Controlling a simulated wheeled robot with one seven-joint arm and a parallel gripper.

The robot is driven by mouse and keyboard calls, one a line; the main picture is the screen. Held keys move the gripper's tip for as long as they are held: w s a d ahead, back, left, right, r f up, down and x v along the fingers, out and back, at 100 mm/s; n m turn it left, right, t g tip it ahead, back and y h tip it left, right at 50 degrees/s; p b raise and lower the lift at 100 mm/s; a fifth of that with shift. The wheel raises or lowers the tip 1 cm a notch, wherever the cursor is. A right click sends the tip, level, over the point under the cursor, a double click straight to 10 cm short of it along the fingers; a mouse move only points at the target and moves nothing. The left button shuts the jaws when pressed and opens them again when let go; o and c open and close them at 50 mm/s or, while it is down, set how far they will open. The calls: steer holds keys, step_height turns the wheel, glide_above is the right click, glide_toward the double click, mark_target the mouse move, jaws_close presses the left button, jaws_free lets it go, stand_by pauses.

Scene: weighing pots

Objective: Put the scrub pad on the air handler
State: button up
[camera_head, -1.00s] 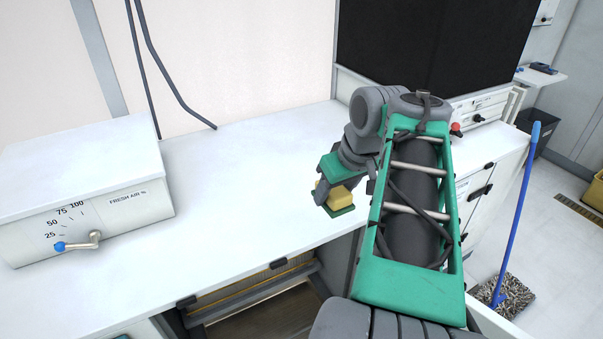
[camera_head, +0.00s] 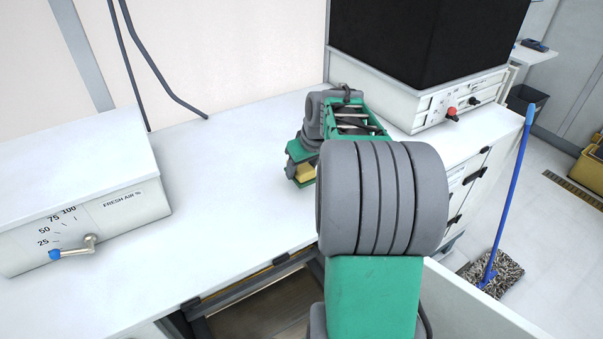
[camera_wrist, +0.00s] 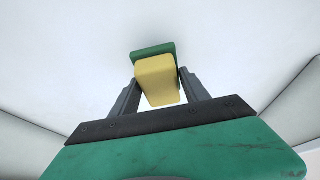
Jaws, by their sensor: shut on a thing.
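The scrub pad is a yellow block with a green face. It shows between the fingers in the wrist view (camera_wrist: 157,82), and its yellow side shows in the head view (camera_head: 305,173). My gripper (camera_wrist: 157,77) is shut on the pad, a finger on each side. In the head view the pad is over the middle of the white counter, partly hidden by my arm; I cannot tell its height above the surface. The air handler, a white box marked FRESH AIR % (camera_head: 75,170) with a dial and blue-tipped lever, stands at the left, apart from my gripper.
The white counter (camera_head: 220,190) is clear between the air handler and my gripper. A black-topped white unit (camera_head: 440,107) with a red knob stands at the back right. Dark cables (camera_head: 158,72) hang at the back wall. A blue-handled mop (camera_head: 510,190) stands at the right.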

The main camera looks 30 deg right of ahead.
steer(key=shift+w+f, duration=0.2)
steer(key=shift+f, duration=1.75)
steer(key=o, duration=1.2)
steer(key=shift+r, duration=0.3)
steer(key=b+v, duration=0.1)
steer(key=v, duration=1.1)
steer(key=s+a+f, duration=0.2)
steer(key=s+a, duration=0.1)
steer(key=a, duration=1.1)
steer(key=shift+n+g, duration=0.4)
steer(key=s+a+f, duration=0.2)
steer(key=a, duration=0.1)
steer(key=s+a+f, duration=0.1)
steer(key=s+a, duration=0.2)
steer(key=s+a+f, duration=0.2)
steer(key=s+a, duration=0.1)
steer(key=shift+s+a+f, duration=0.25)
steer(key=shift+f, duration=0.05)
